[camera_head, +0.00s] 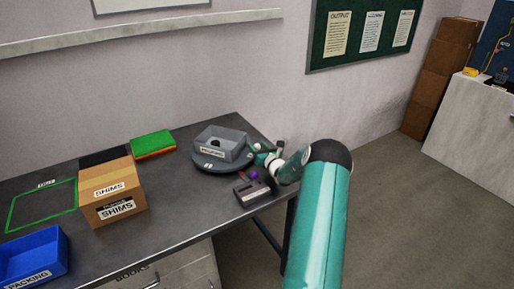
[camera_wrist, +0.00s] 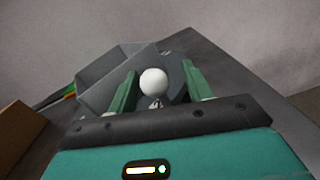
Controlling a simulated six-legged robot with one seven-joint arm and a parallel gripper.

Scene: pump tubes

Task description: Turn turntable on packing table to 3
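The round grey turntable (camera_head: 211,163) stands at the right end of the dark packing table (camera_head: 165,223). A grey open box with a label (camera_head: 221,144) sits on the turntable. In the wrist view a white ball-shaped knob (camera_wrist: 153,81) stands between the two green fingers of my gripper (camera_wrist: 158,82). The fingers are apart, with gaps on both sides of the knob. The grey box (camera_wrist: 110,75) shows behind the left finger. In the head view my gripper (camera_head: 258,152) is at the turntable's right edge. No number on the turntable is readable.
A small grey device with a purple knob (camera_head: 252,190) stands just in front of my gripper. A cardboard SHIMS box (camera_head: 112,192), a green and orange stack (camera_head: 153,143) and a blue PACKING bin (camera_head: 33,259) are further left. The table front between them is clear.

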